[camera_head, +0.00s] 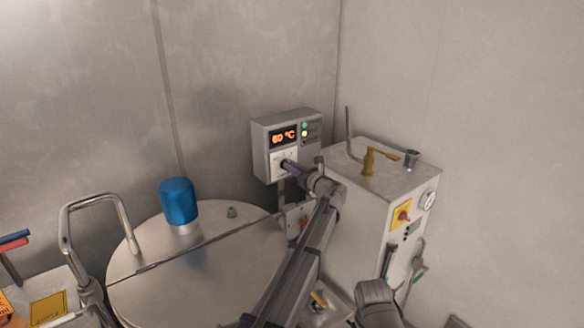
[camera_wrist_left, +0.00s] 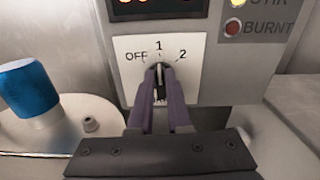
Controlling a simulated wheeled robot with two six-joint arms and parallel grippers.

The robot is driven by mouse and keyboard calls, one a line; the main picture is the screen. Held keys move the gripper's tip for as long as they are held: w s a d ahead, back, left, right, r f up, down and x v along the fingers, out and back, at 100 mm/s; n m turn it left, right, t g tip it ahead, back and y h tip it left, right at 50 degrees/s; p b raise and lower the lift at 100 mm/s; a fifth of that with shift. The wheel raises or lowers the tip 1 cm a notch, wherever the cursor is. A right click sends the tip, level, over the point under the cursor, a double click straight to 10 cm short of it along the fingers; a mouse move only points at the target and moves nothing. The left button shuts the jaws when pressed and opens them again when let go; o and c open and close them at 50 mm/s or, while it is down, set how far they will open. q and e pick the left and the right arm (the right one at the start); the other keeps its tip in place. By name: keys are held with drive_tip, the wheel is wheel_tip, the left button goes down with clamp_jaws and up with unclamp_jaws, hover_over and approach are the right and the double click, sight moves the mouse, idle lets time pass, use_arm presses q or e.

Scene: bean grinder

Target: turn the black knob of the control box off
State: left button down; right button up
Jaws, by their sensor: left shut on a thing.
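The black knob (camera_wrist_left: 158,73) points up, at about the 1 mark. My left gripper (camera_head: 288,164) reaches the front of the box. In the left wrist view its two purple fingers (camera_wrist_left: 159,85) stand on either side of the knob and are shut on it. In the head view the fingers and wrist hide the knob. My right gripper is not clearly in view.
A round metal lid (camera_head: 210,268) with a blue cap (camera_head: 179,201) is left of my arm. A bent metal handle (camera_head: 65,222) stands at its left.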

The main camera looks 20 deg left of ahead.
use_arm(q)
drive_tip(key=shift+s+a+f+n, duration=0.1)
drive_tip(key=shift+s+n, duration=0.05)
drive_tip(key=shift+n, duration=1.9)
drive_tip(key=shift+s+a+f+n, duration=0.1)
drive_tip(key=shift+s+n, duration=0.05)
drive_tip(key=shift+n, duration=1.9)
drive_tip(key=c, duration=0.9)
unclamp_jaws()
drive_tip(key=shift+o, duration=0.2)
drive_tip(key=v, duration=0.7)
drive_tip(key=shift+s+d, duration=0.25)
drive_tip(key=shift+d, duration=0.05)
